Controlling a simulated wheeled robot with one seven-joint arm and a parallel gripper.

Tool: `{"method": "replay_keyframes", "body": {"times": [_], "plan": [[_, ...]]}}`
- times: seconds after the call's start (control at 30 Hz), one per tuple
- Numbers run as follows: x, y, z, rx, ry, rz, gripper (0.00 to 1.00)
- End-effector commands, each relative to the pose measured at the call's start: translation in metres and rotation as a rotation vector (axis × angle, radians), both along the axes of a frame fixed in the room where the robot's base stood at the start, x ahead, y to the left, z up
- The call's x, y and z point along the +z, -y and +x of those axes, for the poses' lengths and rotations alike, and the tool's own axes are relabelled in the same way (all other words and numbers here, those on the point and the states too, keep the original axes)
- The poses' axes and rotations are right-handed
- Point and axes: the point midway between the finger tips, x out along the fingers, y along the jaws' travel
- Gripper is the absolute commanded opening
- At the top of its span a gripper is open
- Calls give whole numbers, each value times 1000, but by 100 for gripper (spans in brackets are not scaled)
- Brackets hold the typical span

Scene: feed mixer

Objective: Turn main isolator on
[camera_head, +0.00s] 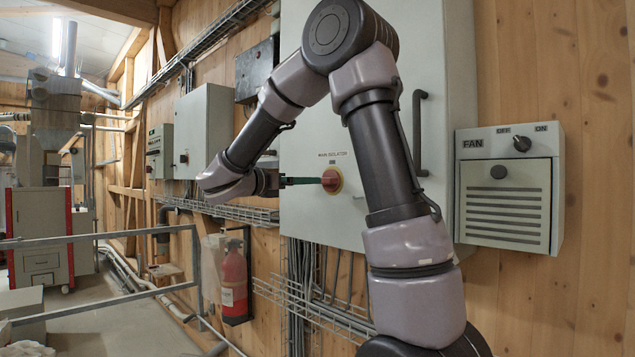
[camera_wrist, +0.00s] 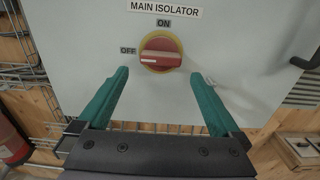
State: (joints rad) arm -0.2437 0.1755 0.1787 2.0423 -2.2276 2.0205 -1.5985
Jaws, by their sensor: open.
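The main isolator (camera_wrist: 161,51) is a red rotary knob on a yellow disc, set in a light grey cabinet door. In the wrist view its white mark points left to the OFF label (camera_wrist: 128,51); the ON label (camera_wrist: 163,23) is above it. The knob also shows in the head view (camera_head: 331,181). My gripper (camera_wrist: 160,78) has two green fingers spread apart, one to each side below the knob. They are empty and appear not to touch it. In the head view the fingers (camera_head: 297,181) reach toward the knob from the left.
The grey isolator cabinet (camera_head: 303,217) has a dark vertical handle (camera_head: 420,130) right of the knob. A FAN box (camera_head: 508,187) is on the wood wall at right. A red fire extinguisher (camera_head: 234,279) hangs below left. Cable trays run beneath the cabinet.

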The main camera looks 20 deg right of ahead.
Motion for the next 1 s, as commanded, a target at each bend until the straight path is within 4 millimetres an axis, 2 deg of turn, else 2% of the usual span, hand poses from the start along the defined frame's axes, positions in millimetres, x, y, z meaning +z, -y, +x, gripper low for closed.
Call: {"method": "replay_keyframes", "body": {"times": [0.03,0.2,0.4,0.8,0.97,1.0], "plan": [[0,12,3,-5,0,0,100],[0,42,14,-6,0,1,100],[0,65,23,-3,0,1,100],[0,72,25,-1,1,1,100],[0,72,25,-1,1,1,39],[0,72,25,-1,1,1,34]]}}
